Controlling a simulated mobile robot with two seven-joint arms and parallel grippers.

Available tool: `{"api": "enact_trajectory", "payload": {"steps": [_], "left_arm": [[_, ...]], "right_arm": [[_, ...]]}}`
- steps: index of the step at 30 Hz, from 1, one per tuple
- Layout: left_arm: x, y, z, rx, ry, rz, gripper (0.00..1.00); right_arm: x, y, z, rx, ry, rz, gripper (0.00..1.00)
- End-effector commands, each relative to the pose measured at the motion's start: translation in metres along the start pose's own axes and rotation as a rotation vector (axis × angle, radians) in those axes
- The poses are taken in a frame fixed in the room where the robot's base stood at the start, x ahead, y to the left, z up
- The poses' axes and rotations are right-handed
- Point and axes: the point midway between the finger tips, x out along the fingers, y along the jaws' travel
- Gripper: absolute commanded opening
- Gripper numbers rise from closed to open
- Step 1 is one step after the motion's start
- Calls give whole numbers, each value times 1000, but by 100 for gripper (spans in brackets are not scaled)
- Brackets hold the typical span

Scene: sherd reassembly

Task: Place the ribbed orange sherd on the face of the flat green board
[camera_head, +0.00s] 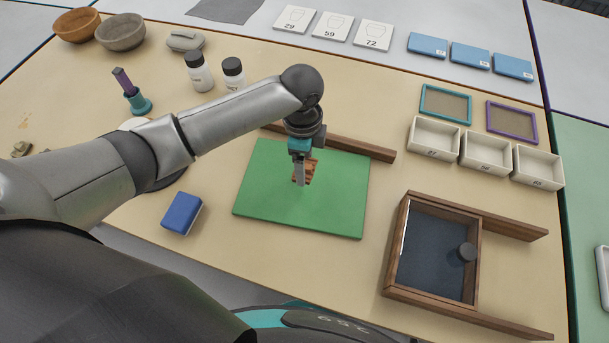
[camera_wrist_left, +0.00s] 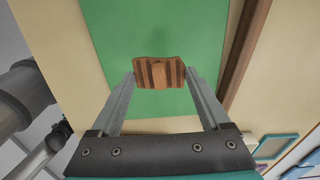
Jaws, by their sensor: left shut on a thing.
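The ribbed orange sherd (camera_wrist_left: 158,73) has dark brown stripes and sits between the fingertips of my left gripper (camera_wrist_left: 160,80) in the left wrist view. In the head view the sherd (camera_head: 312,171) is partly hidden behind the left gripper (camera_head: 301,176), which is shut on it and points down over the flat green board (camera_head: 340,213). The board lies on the table. I cannot tell whether the sherd touches its face. My right gripper is not in view.
A wooden rail (camera_head: 350,145) runs along the board's far edge. A blue block (camera_head: 181,213) lies left of the board. A wooden box with a dark sliding lid (camera_head: 425,255) stands to the right. White trays (camera_head: 434,138) and two bottles (camera_head: 198,74) stand farther back.

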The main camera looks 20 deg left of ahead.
Motion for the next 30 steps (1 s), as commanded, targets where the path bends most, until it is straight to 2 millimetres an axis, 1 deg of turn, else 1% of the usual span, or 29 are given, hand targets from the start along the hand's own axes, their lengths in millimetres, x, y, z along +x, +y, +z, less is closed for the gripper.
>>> {"api": "enact_trajectory", "payload": {"steps": [1, 5, 7, 13, 15, 21, 25, 26, 30], "left_arm": [[6, 0, 0, 0, 1, 0, 24], [13, 0, 0, -1, 0, 0, 24], [20, 0, 0, -1, 0, 0, 24], [50, 0, 1, -1, 0, 0, 24], [54, 0, 1, -1, 1, -1, 24], [52, -1, 1, -1, 1, -2, 24], [55, 0, 1, -1, 0, -1, 24], [56, 0, 1, -1, 0, -1, 81], [55, 0, 1, -1, 0, -1, 97]], "right_arm": [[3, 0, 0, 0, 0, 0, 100], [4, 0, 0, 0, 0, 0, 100], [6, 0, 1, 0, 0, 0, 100], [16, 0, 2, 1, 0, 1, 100], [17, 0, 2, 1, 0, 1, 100], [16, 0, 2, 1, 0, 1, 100], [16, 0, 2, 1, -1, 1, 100], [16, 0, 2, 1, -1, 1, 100], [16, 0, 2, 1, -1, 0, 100]]}}
